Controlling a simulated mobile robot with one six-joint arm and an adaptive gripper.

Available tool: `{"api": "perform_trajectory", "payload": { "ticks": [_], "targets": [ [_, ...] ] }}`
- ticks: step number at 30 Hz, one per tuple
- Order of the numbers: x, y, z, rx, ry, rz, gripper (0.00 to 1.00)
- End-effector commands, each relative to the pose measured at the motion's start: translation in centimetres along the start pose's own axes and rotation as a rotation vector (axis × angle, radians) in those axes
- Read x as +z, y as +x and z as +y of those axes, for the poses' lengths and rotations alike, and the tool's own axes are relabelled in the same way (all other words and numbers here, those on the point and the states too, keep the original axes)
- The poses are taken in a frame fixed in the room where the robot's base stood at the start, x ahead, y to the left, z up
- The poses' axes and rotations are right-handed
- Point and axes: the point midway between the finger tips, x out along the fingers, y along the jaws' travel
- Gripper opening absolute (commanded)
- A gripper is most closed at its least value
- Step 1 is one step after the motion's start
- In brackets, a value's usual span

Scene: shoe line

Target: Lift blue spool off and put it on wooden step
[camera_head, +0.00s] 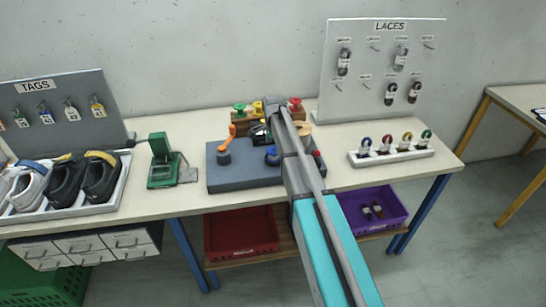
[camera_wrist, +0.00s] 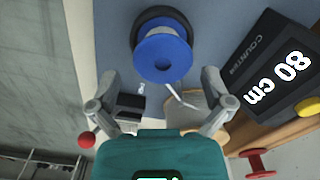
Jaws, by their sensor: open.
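The blue spool (camera_wrist: 160,57) sits on a dark round base on the blue-grey board, at the top middle of the wrist view. It also shows in the head view (camera_head: 272,157), partly hidden by my arm. My gripper (camera_wrist: 158,78) is open, its two fingers spread left and right with the spool just beyond the fingertips in the picture; nothing is held. A thin white lace end hangs from the spool. The wooden step (camera_head: 243,118) stands behind the board, bearing a green spool (camera_head: 239,107), a yellow spool (camera_head: 258,106) and a red spool (camera_head: 295,104).
A black counter (camera_wrist: 278,65) reading 80 cm stands right of the spool in the wrist view. An orange crank (camera_head: 224,150) stands on the board (camera_head: 245,176).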

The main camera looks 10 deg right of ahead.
Motion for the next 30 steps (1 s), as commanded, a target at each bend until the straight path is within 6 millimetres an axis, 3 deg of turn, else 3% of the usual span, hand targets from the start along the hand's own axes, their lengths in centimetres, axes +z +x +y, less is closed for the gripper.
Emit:
{"api": "perform_trajectory", "payload": {
  "ticks": [15, 30],
  "targets": [
    [0.0, 4.1, -0.3, 0.000, 0.000, 0.000, 1.00],
    [0.0, 4.5, -0.3, 0.000, 0.000, 0.000, 1.00]
  ]
}}
